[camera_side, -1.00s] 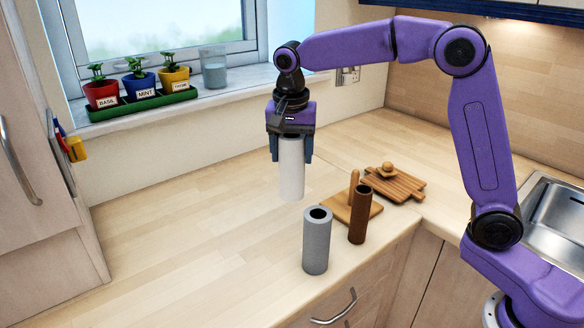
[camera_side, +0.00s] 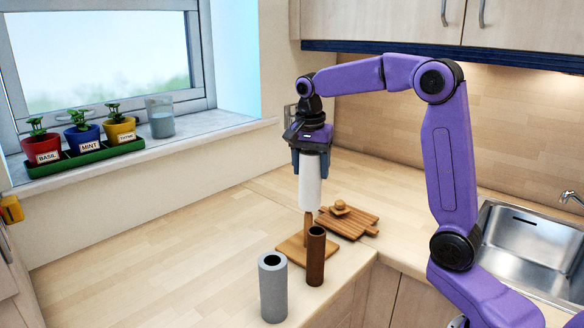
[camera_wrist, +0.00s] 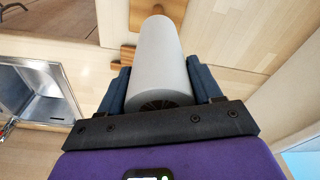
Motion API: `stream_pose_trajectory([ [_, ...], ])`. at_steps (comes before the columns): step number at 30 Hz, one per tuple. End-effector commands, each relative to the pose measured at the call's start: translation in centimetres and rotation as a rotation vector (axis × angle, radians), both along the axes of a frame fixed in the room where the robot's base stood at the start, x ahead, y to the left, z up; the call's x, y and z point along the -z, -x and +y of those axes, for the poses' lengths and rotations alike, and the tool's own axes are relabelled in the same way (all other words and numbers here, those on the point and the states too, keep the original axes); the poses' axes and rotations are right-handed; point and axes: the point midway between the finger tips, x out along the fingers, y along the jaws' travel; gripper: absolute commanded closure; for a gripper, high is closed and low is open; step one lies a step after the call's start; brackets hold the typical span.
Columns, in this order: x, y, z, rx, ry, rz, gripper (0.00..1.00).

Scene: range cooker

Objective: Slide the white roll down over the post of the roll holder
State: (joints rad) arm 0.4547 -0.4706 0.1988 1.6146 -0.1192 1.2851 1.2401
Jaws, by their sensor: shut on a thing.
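The white roll (camera_side: 310,185) hangs upright in my gripper (camera_side: 310,164), which is shut on its upper part. In the wrist view the roll (camera_wrist: 160,55) sits between the two blue fingers. The roll holder (camera_side: 290,250) is a square wooden board with an upright wooden post (camera_side: 308,226). The roll's lower end is above the board and in line with the post in the side view. The post's lower part shows below the roll; its top is hidden. I cannot tell whether the post is inside the roll or behind it.
A brown tube (camera_side: 316,258) stands close at the holder's front right, and a grey roll (camera_side: 272,288) stands in front. A wooden board with a knob (camera_side: 345,222) lies behind right. The sink (camera_side: 530,250) is at right. The left counter is clear.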

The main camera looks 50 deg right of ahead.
Motion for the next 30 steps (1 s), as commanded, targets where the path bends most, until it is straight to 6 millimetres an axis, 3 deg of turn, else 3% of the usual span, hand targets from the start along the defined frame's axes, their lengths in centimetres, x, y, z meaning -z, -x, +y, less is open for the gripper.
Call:
stream_pose_trajectory([
  [3,2.2,0.1,0.2,-0.005,0.000,0.007,0.70],
  [9,4.7,0.0,0.3,-0.006,0.000,0.005,0.70],
  [19,6.6,0.0,0.3,-0.007,0.000,0.004,0.70],
  [30,10.0,0.0,0.3,-0.007,0.000,0.004,0.70],
])
